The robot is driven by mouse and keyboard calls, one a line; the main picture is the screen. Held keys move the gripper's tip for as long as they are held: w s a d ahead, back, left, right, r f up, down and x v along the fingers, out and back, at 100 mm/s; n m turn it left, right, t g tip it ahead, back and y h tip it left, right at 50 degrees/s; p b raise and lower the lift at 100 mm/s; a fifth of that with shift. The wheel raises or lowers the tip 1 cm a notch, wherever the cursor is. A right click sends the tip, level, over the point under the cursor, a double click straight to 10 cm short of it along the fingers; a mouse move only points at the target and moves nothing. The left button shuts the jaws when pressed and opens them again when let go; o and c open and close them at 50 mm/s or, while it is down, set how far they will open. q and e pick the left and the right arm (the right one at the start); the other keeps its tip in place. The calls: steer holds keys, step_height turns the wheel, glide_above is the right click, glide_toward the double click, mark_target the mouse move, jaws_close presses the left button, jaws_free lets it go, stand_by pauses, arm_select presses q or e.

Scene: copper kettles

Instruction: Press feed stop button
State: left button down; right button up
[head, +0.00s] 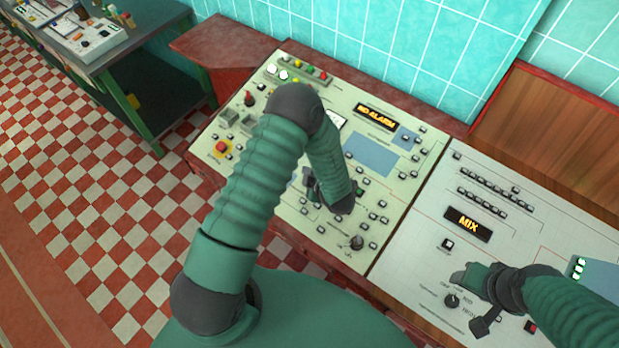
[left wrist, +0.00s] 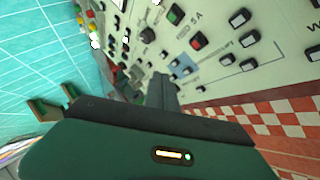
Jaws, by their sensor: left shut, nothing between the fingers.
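The cream control panel (head: 290,215) is covered in small square buttons. My left gripper (head: 312,193) is over its lower middle, partly hidden by my own arm, and is shut and empty. In the left wrist view its dark fingers (left wrist: 162,90) are close to the panel; I cannot tell whether they touch it. A green button (left wrist: 176,14) and a red button (left wrist: 197,40) show there, above and right of the fingers. I cannot read which button is feed stop. My right gripper (head: 476,285) is over the right panel; its opening is unclear.
A red mushroom button on yellow (head: 222,147) is at the panel's left. The right panel (head: 405,262) has a MIX display (head: 468,224), a knob (head: 451,300) and a red button (head: 530,327). A NO ALARM display (head: 375,115) is lit. A tiled wall (head: 400,40) stands behind.

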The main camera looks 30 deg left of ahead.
arm_select(q)
steer(key=f+b, duration=0.2)
steer(key=f, duration=0.1)
steer(key=w+f+b, duration=0.1)
steer(key=f+b, duration=0.2)
steer(key=w+f+b, duration=0.1)
steer(key=f+b, duration=0.1)
steer(key=f, duration=0.1)
steer(key=shift+a, duration=0.55)
steer(key=shift+a+f, duration=0.15)
steer(key=shift+a, duration=0.3)
steer(key=shift+d, duration=0.65)
steer(key=shift+a, duration=0.45)
arm_select(e)
step_height(320, 180, down, 7)
steer(key=a, duration=0.1)
steer(key=shift+a+f, duration=0.15)
steer(key=shift+a, duration=0.1)
arm_select(q)
steer(key=shift+d, duration=0.3)
arm_select(e)
steer(key=shift+w+d, duration=0.1)
steer(key=shift+d, duration=0.3)
